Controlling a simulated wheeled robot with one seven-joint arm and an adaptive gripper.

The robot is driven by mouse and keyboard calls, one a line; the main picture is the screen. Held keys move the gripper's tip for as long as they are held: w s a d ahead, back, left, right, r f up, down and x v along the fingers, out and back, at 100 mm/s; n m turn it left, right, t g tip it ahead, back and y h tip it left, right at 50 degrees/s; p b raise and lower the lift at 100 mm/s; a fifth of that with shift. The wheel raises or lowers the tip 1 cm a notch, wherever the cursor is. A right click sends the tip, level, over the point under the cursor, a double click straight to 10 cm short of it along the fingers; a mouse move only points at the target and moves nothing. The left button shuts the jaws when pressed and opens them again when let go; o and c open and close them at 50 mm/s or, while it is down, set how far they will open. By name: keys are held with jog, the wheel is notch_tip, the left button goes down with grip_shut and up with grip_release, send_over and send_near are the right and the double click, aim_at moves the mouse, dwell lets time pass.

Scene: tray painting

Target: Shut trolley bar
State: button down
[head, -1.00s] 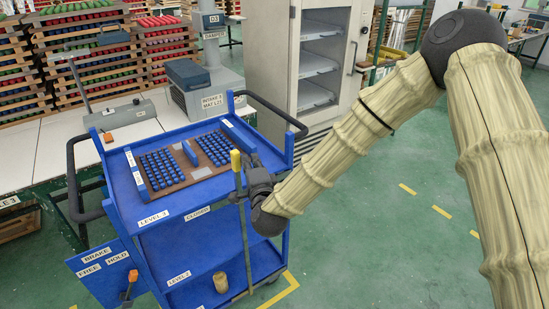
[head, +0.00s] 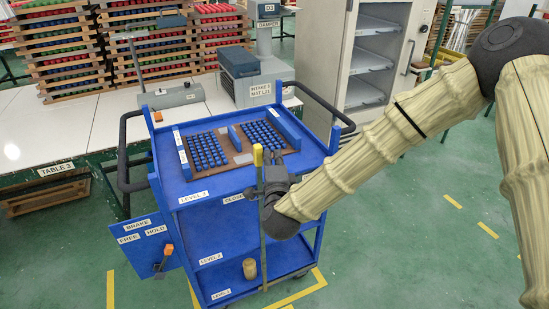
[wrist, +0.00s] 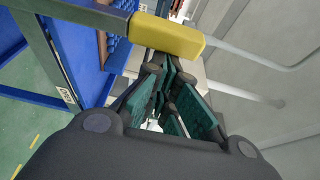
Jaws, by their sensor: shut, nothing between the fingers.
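The blue trolley (head: 215,188) stands in front of a white table. Its bar (head: 263,225) is a thin upright post with a yellow grip (head: 258,155) on top, at the trolley's front. A "CLOSED" label (head: 234,197) is on the trolley's front edge just left of the bar. My gripper (head: 273,162) is beside the bar just under the yellow grip, to its right. In the wrist view the yellow grip (wrist: 168,36) lies across, just beyond the green-padded fingers (wrist: 172,100). The fingers are shut and empty; whether they touch the bar I cannot tell.
A board of blue pieces (head: 210,172) lies on the trolley's top. A tan cup (head: 249,268) stands on a lower shelf near the bar. A brake panel (head: 128,262) with an orange-tipped lever is at the left. A grey cabinet (head: 333,45) stands behind. Green floor at right is clear.

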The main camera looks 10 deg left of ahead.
jog(key=s+d+b, duration=0.3)
jog(key=s+d, duration=0.3)
jog(key=s, duration=0.1)
jog(key=s+d+f+n+g+h+p, duration=0.1)
jog(key=s+d+f+n+g, duration=0.25)
jog(key=f, duration=0.65)
jog(key=s+d+f+n+g, duration=0.25)
jog(key=s+d+f, duration=0.2)
jog(key=f, duration=0.45)
jog(key=s+d+f+n+g+h+p, duration=0.1)
jog(key=s+d+f+n+g, duration=0.25)
jog(key=f, duration=0.65)
jog(key=s+d+f+n+g+h, duration=0.1)
jog(key=s+d+f+g, duration=0.3)
jog(key=s+d, duration=0.6)
jog(key=s+d+f+n+g+h+p, duration=0.1)
jog(key=s+d+f+n+g+h, duration=0.1)
jog(key=s+d+f, duration=0.5)
jog(key=s+d+n+g, duration=0.1)
jog(key=s+d, duration=0.3)
jog(key=s, duration=0.1)
jog(key=shift+d+f+g+h, duration=0.2)
jog(key=shift+d+g+h, duration=0.1)
jog(key=shift+g, duration=0.05)
